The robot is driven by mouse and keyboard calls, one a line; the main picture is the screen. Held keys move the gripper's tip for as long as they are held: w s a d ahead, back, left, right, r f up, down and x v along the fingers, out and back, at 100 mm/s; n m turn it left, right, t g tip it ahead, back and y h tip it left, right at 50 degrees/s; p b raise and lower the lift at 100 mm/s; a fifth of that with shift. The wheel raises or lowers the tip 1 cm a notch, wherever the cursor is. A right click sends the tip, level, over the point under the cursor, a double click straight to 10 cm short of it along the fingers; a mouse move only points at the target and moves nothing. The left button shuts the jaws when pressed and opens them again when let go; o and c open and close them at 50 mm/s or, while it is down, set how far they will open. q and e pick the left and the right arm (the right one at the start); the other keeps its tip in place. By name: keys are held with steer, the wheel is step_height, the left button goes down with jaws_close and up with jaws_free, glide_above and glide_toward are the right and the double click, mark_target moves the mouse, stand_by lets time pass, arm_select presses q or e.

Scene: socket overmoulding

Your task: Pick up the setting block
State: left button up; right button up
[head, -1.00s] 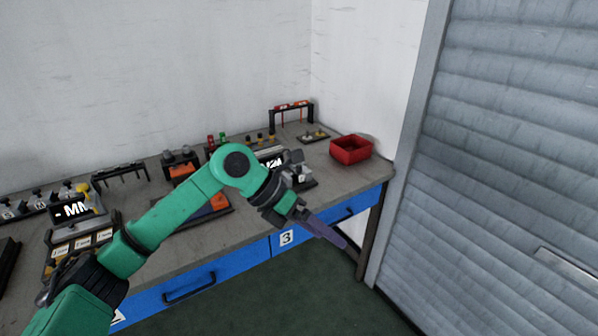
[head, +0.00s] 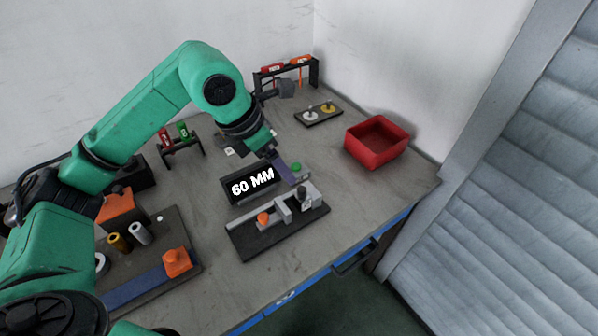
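My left gripper (head: 285,170) points down over the bench, just right of the "60 MM" sign (head: 252,184). Its bluish-purple finger part reaches close to a small grey piece with a green knob (head: 296,167). I cannot tell whether they touch or whether the fingers are open. In front stands a fixture on a dark base (head: 250,240), with grey blocks (head: 283,211), an orange knob (head: 263,218) and a black knob (head: 301,191). No piece is clearly marked as the setting block, so I cannot tell which it is. My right gripper is not in view.
A red bin (head: 376,142) stands at the right. A dark tray (head: 318,113) with a white and a yellow piece and a black rack (head: 286,72) with orange tags are behind. A board with an orange block (head: 177,262) lies front left. Bare bench lies between fixture and bin.

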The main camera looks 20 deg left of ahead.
arm_select(q)
steer(key=p, duration=0.2)
glide_above(298, 195)
steer(key=s, duration=0.2)
step_height(298, 195, down, 6)
steer(key=x, duration=0.2)
steer(key=p+x, duration=0.1)
steer(key=x, duration=0.1)
steer(key=a+p+x, duration=0.1)
steer(key=x, duration=0.1)
steer(key=shift+w+f, duration=0.35)
steer(key=shift+f, duration=0.1)
steer(key=shift+c, duration=1.2)
jaws_close()
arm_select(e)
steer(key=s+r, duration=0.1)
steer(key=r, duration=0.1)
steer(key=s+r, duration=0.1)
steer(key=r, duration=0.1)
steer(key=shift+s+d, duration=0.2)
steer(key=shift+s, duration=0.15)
